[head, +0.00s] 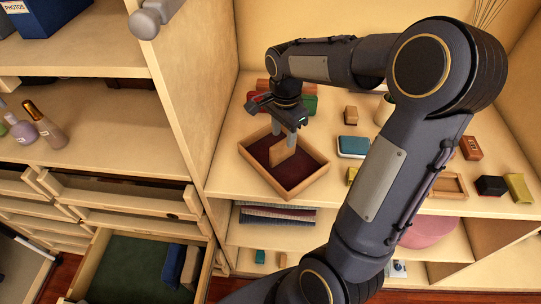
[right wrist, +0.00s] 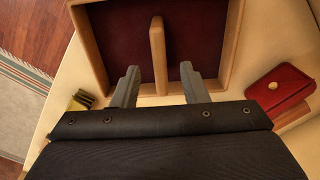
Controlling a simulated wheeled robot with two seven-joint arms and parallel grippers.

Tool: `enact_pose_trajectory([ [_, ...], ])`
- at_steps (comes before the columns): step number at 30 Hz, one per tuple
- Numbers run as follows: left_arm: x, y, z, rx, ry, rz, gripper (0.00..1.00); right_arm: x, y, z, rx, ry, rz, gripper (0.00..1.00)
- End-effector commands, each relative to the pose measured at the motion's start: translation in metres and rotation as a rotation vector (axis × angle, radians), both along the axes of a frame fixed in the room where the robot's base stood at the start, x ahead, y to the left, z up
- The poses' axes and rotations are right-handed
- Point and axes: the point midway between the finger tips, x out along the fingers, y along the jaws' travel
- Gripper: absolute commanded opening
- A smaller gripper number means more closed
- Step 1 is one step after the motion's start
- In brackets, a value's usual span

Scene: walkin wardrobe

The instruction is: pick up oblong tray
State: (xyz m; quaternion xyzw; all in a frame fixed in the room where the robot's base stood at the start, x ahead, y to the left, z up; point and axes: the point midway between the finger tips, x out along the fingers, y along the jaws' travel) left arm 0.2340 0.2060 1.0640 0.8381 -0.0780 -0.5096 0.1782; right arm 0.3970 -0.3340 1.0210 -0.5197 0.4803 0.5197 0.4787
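A wooden tray (head: 313,178) with a dark red lining lies on the shelf at the middle of the head view. An upright wooden piece (head: 281,152) stands inside it; it also shows in the right wrist view (right wrist: 158,50). My right gripper (head: 291,146) is over this tray, fingers pointing down at the upright piece. In the right wrist view its two fingers (right wrist: 160,82) are apart, one on each side of the piece's near end, with gaps visible. A smaller wooden tray (head: 462,188) lies farther right, partly behind my arm. My left gripper is not visible.
Red and green boxes (head: 309,104) stand behind the lined tray. A teal box (head: 353,146) and a small brown box (head: 351,115) are to its right. A dark block (head: 490,186) lies at far right. An open green-lined drawer (head: 125,266) is below left.

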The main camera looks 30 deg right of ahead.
Motion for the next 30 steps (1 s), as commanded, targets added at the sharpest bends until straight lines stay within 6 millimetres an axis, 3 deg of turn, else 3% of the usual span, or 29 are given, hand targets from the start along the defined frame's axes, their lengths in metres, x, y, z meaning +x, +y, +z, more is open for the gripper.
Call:
enact_pose_trajectory([
  [12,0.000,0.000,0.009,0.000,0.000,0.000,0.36,0.000,0.000,-0.055,0.001,0.002,0.002,0.40],
  [21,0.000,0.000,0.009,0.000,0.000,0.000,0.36,0.000,0.000,-0.062,0.001,-0.003,0.003,0.40],
  [30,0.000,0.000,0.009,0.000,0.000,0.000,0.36,0.001,0.000,-0.061,0.001,-0.003,0.004,0.02],
])
